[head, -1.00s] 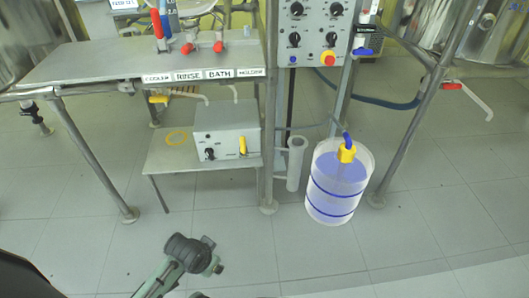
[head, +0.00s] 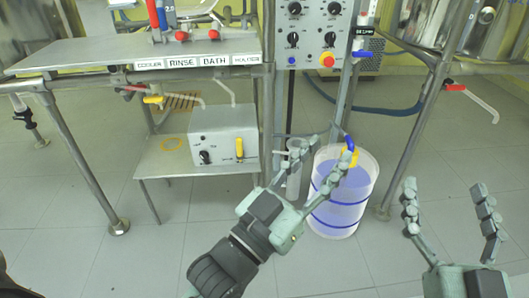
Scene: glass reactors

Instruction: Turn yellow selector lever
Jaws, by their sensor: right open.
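A yellow lever (head: 239,147) stands upright on the front of a grey-white box (head: 222,137) on the low shelf under the bench. A black knob (head: 205,156) sits to its left on the same face. My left gripper (head: 320,152) is open, to the right of the box, its fingers pointing up and right in front of a clear container. It is apart from the lever. My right gripper (head: 443,186) is open and empty at the lower right, fingers pointing up, far from the lever.
The clear container (head: 342,205) with blue bands stands on the floor, partly hidden by my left gripper. A yellow valve handle (head: 153,99) hangs under the bench (head: 90,58). A control panel (head: 312,35) with a red button is above. The front floor is clear at left.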

